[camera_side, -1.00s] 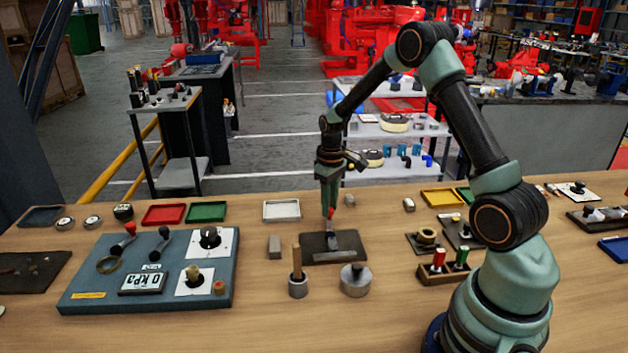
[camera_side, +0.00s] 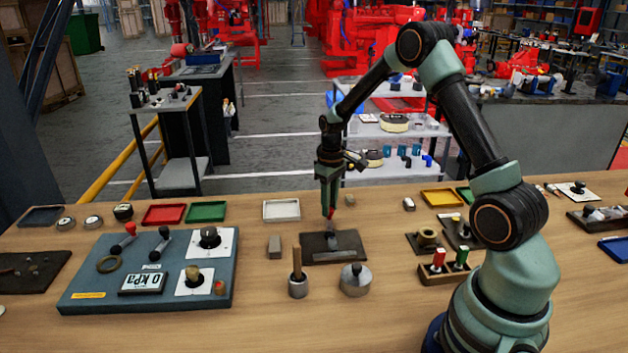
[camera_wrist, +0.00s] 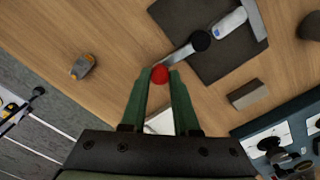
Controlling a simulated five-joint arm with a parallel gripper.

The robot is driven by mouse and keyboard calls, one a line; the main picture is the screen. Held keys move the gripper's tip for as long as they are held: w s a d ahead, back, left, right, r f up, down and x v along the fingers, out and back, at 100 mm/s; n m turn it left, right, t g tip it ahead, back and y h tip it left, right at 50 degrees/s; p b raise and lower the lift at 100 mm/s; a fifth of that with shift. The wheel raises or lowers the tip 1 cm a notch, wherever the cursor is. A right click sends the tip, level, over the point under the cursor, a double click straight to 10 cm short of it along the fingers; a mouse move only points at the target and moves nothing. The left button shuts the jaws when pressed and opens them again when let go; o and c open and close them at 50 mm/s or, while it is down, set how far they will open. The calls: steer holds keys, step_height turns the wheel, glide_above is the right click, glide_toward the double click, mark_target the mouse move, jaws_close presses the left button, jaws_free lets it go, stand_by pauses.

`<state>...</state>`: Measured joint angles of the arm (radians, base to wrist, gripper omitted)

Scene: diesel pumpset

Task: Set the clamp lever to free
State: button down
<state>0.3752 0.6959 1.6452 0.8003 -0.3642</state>
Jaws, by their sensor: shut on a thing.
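The clamp lever shows in the wrist view as a metal arm (camera_wrist: 182,53) with a red knob (camera_wrist: 159,73) at its end and a dark round pivot at the other. It is mounted on a dark square plate (camera_wrist: 195,17), which also lies on the table in the side view (camera_side: 350,253). My gripper (camera_wrist: 160,78) has its two green fingers closed about the red knob. In the side view my gripper (camera_side: 329,212) points down over the plate's back edge, and the knob is small there between the fingertips.
A grey block (camera_side: 274,247) and a white tray (camera_side: 281,210) lie left of the plate. A cup with a wooden handle (camera_side: 298,286) and a round metal weight (camera_side: 355,280) stand in front. A blue-grey panel (camera_side: 110,248) with levers and knobs is further left.

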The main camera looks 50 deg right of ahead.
steer(key=shift+s, duration=0.1)
stand_by(0.5)
steer(key=m, duration=0.1)
steer(key=s+m, duration=0.1)
steer(key=m, duration=0.1)
steer(key=shift+s+d+r, duration=0.1)
steer(key=shift+s+d, duration=0.05)
steer(key=shift+d, duration=0.25)
steer(key=s+m, duration=0.2)
steer(key=m, duration=0.1)
steer(key=shift+d+m, duration=0.25)
steer(key=shift+m, duration=0.05)
steer(key=s+m, duration=0.2)
steer(key=m, duration=0.1)
steer(key=shift+s+a+m, duration=0.2)
steer(key=shift+s+m, duration=0.15)
steer(key=shift+m, duration=0.5)
steer(key=shift+s+a+m, duration=0.15)
steer(key=shift+s+m, duration=0.2)
steer(key=shift+m, duration=0.5)
steer(key=c, duration=0.7)
jaws_free()
steer(key=shift+o, duration=0.2)
